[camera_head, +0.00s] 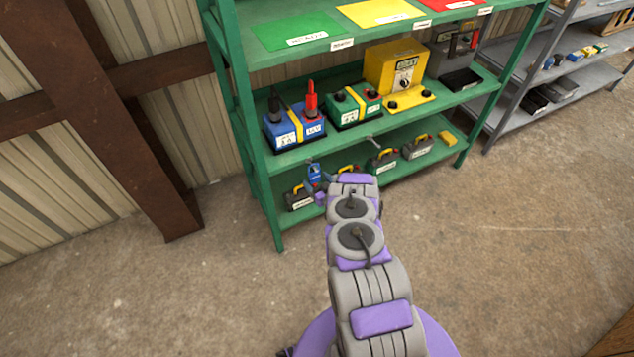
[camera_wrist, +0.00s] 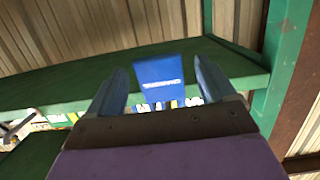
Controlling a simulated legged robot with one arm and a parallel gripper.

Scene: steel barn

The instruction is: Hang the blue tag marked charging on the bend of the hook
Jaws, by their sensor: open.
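The blue tag (camera_head: 314,172) shows at the left of my gripper (camera_head: 318,186) in the head view, in front of the green rack. In the wrist view the tag (camera_wrist: 157,70), with a white line of lettering too small to read, appears between the two fingers of my gripper (camera_wrist: 163,85). The fingers stand apart, with a gap on each side of the tag. A small metal hook (camera_head: 374,141) juts out near the front edge of the middle shelf, to the right of my gripper. A pale metal piece at the wrist view's left edge is unclear.
A brown steel column (camera_head: 120,150) stands at left. A grey rack (camera_head: 555,80) stands at right. The floor in front is clear.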

